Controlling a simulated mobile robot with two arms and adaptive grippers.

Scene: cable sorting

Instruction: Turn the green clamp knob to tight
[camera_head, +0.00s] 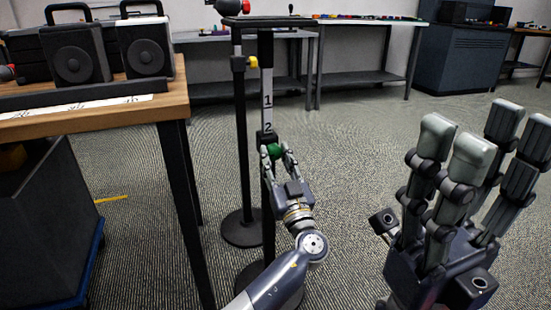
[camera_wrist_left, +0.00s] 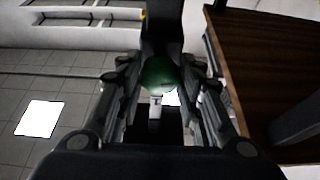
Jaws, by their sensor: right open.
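The green clamp knob (camera_head: 274,151) is on a dark clamp low on an upright post (camera_head: 267,92) with a white strip marked 1 and 2. It shows as a round green ball in the left wrist view (camera_wrist_left: 158,75). My left gripper (camera_head: 276,147) is at the knob, one finger on each side of it. In the left wrist view its fingertips (camera_wrist_left: 161,62) flank the knob closely; contact on both sides is not clear. No marking of tight or loose is visible. My right gripper (camera_head: 488,138) is open and empty, large in the right foreground, away from the post.
A second black post (camera_head: 240,130) with a yellow knob (camera_head: 252,62) stands just left of it on a round base. A wooden table (camera_head: 90,118) with two black speaker-like boxes (camera_head: 75,57) is at the left. Back tables (camera_head: 365,80) line the wall. Carpet right of the post is clear.

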